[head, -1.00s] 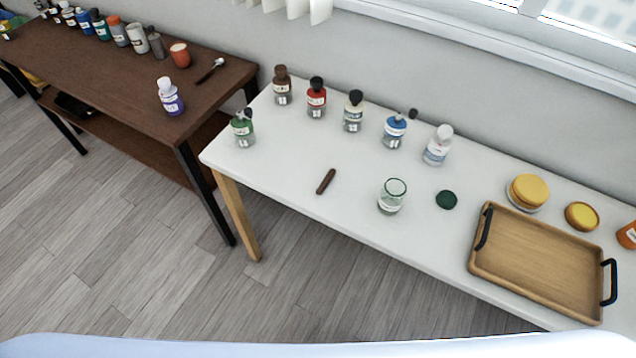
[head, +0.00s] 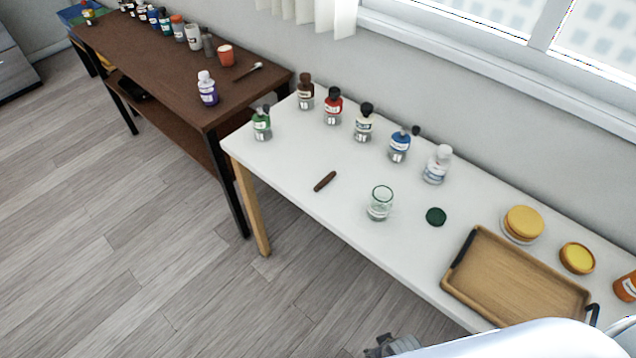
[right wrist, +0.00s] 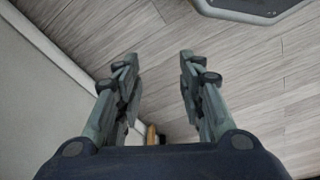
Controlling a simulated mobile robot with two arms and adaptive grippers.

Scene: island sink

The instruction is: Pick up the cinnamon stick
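The cinnamon stick (head: 325,181) is a short dark brown stick lying on the white table (head: 290,172), near its front edge and left of a clear glass jar. In the head view my right gripper (head: 392,346) shows only in part at the bottom edge, in front of and below the table, well apart from the stick. In the right wrist view my right gripper (right wrist: 158,82) has its two fingers spread wide with nothing between them. The stick cannot be made out in that view. My left gripper is in neither current view.
The glass jar (head: 380,203) and a green lid (head: 436,216) stand right of the stick. Several bottles line the table's back. A wooden tray (head: 515,283) with black handles lies at right. A brown table (head: 160,75) adjoins at left. The floor in front is clear.

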